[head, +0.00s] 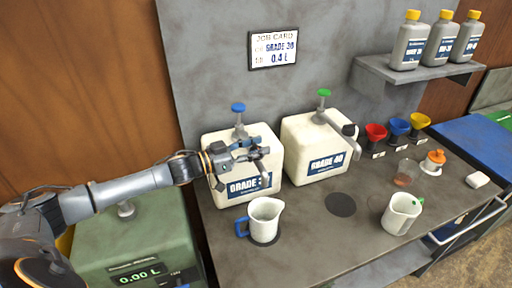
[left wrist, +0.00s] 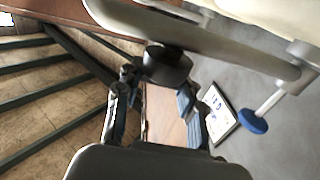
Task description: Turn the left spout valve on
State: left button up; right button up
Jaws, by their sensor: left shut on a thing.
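The left white tank (head: 214,144), labelled Grade 3-something with the last digit hidden, has a blue-topped pump (head: 238,108) and a spout (head: 262,168) at its front. My left gripper (head: 250,148) reaches in front of this tank at the spout's valve. A white jug with a blue handle (head: 265,216) stands below the spout. My right gripper is not in view.
The right tank, Grade 40 (head: 303,133), has a green pump and its own spout (head: 345,143). A white jug with a green handle (head: 402,212) stands right on the bench (head: 318,240). Coloured funnels (head: 398,127) and a shelf of bottles (head: 410,45) are farther right. A job card (head: 273,48) hangs behind.

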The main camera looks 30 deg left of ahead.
pick_arm(q)
jog(key=shift+m+g+h, duration=0.7)
jog(key=shift+h, duration=0.1)
jog(key=o, duration=1.2)
jog(key=shift+w, duration=0.1)
jog(key=v, duration=1.2)
